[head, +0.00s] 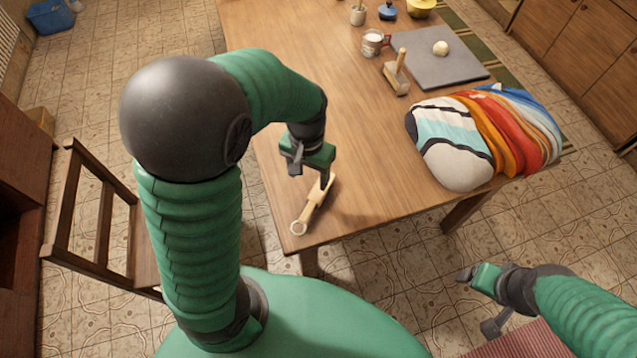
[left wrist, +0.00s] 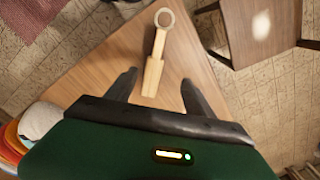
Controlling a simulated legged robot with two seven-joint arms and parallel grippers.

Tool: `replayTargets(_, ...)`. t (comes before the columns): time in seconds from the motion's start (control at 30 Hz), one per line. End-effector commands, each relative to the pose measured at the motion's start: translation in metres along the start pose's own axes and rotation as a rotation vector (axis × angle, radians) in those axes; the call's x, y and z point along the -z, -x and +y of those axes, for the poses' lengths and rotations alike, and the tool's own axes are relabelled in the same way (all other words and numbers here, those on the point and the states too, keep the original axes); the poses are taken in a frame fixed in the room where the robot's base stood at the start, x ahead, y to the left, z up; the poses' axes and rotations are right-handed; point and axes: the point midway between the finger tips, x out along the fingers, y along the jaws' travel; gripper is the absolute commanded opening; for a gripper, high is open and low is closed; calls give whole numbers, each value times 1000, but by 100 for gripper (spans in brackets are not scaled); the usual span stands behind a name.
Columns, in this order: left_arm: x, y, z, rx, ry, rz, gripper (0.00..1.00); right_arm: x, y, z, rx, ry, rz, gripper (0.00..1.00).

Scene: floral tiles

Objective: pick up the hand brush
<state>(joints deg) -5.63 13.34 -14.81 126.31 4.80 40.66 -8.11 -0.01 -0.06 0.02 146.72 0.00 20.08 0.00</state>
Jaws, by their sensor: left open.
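The hand brush (head: 311,206) lies on the wooden table (head: 362,152) near its front left corner. It is light wood with a ring at the handle end, which points toward the near table edge. In the left wrist view the brush (left wrist: 154,64) lies ahead of the fingers, its wide end close to the gap between them. My left gripper (head: 309,173) is above the wide end, open and empty; its two dark fingers (left wrist: 156,88) show apart in the left wrist view. My right gripper (head: 470,277) is off the table at the lower right, and its fingers are too small to read.
A striped colourful bundle (head: 480,140) lies at the table's right edge. A wooden mallet-like tool (head: 397,78), a glass jar (head: 372,42) and a grey board (head: 435,60) with a pale ball are farther back. A wooden chair (head: 100,225) stands left of the table. The table around the brush is clear.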

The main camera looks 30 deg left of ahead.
Motion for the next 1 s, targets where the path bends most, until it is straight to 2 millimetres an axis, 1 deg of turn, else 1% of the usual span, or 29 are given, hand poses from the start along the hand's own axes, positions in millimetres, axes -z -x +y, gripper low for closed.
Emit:
replayTargets(0.03,0,-19,0,1,0,-8,62,-1,-6,0,0,-1,0,75)
replayTargets(0.1,2,-39,-2,-1,1,-10,62,-2,-9,0,0,-1,0,75)
replayTargets(0.2,2,-63,-5,-4,2,-9,62,-3,-14,0,0,-1,0,75)
replayTargets(0.3,3,-76,-6,-6,3,-6,62,-3,-15,0,0,-1,0,75)
replayTargets(0.43,4,-88,-5,-7,0,-5,62,-4,-17,0,0,-1,0,75)
replayTargets(0.57,11,-112,3,-4,0,-6,62,-5,-21,0,0,0,0,75)
replayTargets(0.63,12,-124,3,-4,3,-6,62,-5,-23,0,0,0,0,75)
replayTargets(0.73,12,-131,5,-3,1,-5,62,-5,-24,0,0,0,0,75)
replayTargets(0.93,12,-131,4,-5,0,-2,62,-5,-24,0,0,-1,0,75)
replayTargets(1.0,12,-131,4,-6,0,-2,53,-5,-24,0,0,-1,0,75)
